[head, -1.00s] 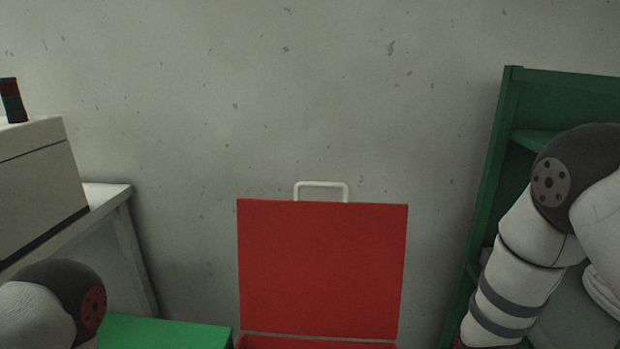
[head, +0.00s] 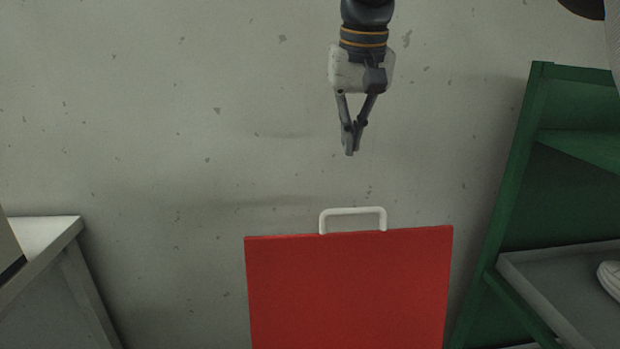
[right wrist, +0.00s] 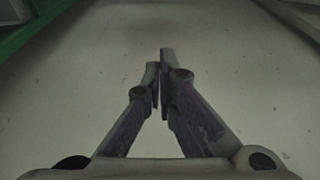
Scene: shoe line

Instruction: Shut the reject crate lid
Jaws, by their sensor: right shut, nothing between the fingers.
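The crate body is below the picture. My right gripper (head: 349,152) hangs pointing down above the handle, apart from it in the picture. Its fingers are shut with nothing between them. The right wrist view also shows the closed fingers (right wrist: 162,60), with a bare pale surface beyond and no lid. My left gripper is not in view.
A green rack (head: 520,180) with a grey tray (head: 560,275) and part of a white shoe (head: 610,277) stands at the right. A pale table (head: 45,240) is at the left.

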